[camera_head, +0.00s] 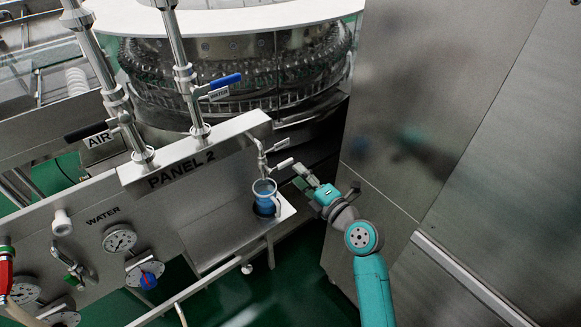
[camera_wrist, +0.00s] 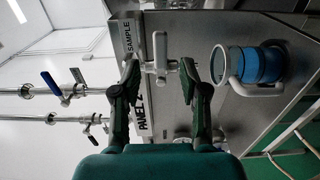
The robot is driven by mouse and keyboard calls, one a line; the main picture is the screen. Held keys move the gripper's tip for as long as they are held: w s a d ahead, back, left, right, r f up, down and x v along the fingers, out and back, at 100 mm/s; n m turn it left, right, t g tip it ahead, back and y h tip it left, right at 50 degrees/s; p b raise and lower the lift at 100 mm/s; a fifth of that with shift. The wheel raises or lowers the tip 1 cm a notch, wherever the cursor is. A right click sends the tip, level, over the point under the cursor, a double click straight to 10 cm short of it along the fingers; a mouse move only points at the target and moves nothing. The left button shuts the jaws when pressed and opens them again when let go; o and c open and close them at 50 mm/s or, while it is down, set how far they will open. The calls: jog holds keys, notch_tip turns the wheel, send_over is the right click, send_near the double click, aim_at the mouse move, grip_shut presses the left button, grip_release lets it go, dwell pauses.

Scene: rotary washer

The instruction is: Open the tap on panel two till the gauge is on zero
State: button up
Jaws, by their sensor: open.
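The panel two board (camera_head: 195,157) carries the label PANEL 2. A small metal tap (camera_head: 263,154) with pale handles sticks out at its right end. In the wrist view the tap (camera_wrist: 160,57) shows between my fingertips, next to a SAMPLE label. My gripper (camera_head: 301,178) is open just right of the tap, and no contact with it shows. A round gauge (camera_head: 119,239) sits on the lower panel front; its needle is too small to read. A mug with blue contents (camera_head: 265,198) stands below the tap, and it also shows in the wrist view (camera_wrist: 251,66).
The mug stands on a small ledge (camera_head: 287,209). Blue WATER (camera_head: 222,83) and black AIR (camera_head: 85,131) levers sit on pipes at upper left. The rotary washer (camera_head: 235,60) is behind. A steel cabinet wall (camera_head: 430,100) stands right of my arm.

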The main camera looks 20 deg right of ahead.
jog(key=v, duration=0.5)
jog(key=shift+s, duration=0.1)
dwell(0.3)
jog(key=s+a+f+m+g+h, duration=0.1)
jog(key=s+f+m+h, duration=0.2)
jog(key=s+f+m, duration=0.5)
jog(key=s+a+f+m+g+h, duration=0.15)
jog(key=s+f+m, duration=0.35)
jog(key=s, duration=0.8)
jog(key=s+r+m, duration=0.3)
jog(key=s+m, duration=0.1)
jog(key=s, duration=0.6)
jog(key=s+a+r+m+h, duration=0.1)
jog(key=s+r+m, duration=0.3)
jog(key=s, duration=0.7)
jog(key=shift+s+a+m, duration=0.2)
jog(key=shift+s+m, duration=0.05)
jog(key=shift+m, duration=0.15)
